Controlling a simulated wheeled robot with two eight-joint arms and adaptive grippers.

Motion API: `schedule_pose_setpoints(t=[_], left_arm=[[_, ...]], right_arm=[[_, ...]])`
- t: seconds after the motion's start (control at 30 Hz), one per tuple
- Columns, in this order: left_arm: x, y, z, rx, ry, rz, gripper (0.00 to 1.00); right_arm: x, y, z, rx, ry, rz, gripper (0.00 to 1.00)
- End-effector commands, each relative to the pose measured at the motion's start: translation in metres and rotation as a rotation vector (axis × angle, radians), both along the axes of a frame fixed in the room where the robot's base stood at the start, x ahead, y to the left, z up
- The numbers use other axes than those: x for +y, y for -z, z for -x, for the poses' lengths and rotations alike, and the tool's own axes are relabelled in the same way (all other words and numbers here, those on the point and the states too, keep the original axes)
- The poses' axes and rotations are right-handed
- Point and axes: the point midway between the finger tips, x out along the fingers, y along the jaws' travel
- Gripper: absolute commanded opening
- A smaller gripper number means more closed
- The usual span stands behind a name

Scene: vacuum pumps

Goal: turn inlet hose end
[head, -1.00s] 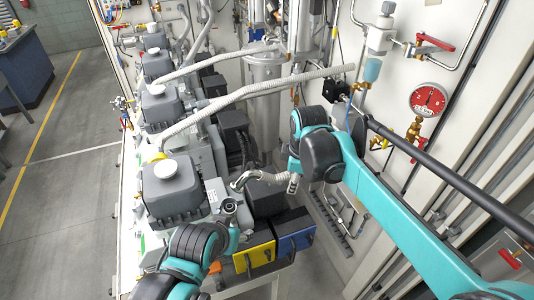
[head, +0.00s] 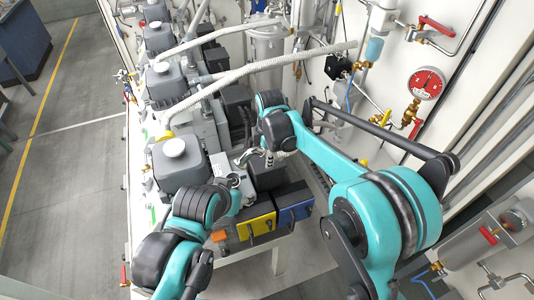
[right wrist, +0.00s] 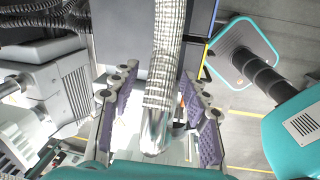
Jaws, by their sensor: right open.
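The inlet hose end is a shiny metal tube on a pale braided hose (right wrist: 166,45). In the right wrist view the metal end (right wrist: 154,132) lies between the two purple-padded fingers of my right gripper (right wrist: 158,76). The fingers are open, with visible gaps on both sides of the hose. The front pump (head: 180,168) is a grey block with a white cap. My left gripper (head: 232,198) is beside this pump, with its fingers hidden by its own wrist.
Several more pumps stand in a row behind, with long pale hoses (head: 250,80) above them. Yellow and blue boxes (head: 258,223) sit in front of the pump. A wall panel with a red gauge (head: 427,83) and valves is on the right. Open floor (head: 70,190) lies left.

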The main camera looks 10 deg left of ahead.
Motion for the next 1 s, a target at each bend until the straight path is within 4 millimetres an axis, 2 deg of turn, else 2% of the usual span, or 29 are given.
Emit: schedule_pose_setpoints(t=[0.2, 0.37, 0.4, 0.67, 1.0], left_arm=[[0.0, 0.0, 0.0, 0.0, 0.0, 0.0, 0.55], [0.0, 0.0, 0.0, 0.0, 0.0, 0.0, 0.55], [0.0, 0.0, 0.0, 0.0, 0.0, 0.0, 0.55], [0.0, 0.006, 0.0, 0.0, 0.0, 0.0, 0.55], [0.0, 0.046, 0.0, 0.0, 0.0, 0.0, 0.55]], right_arm=[[0.0, 0.0, 0.0, 0.0, 0.001, 0.0, 0.46], [0.0, 0.0, 0.0, 0.0, 0.001, 0.0, 0.04], [0.0, 0.0, 0.0, 0.0, 0.001, 0.0, 0.0], [0.006, 0.003, 0.004, -0.028, -0.003, 0.045, 0.0], [0.033, 0.016, 0.022, -0.231, -0.005, 0.342, 0.0]])
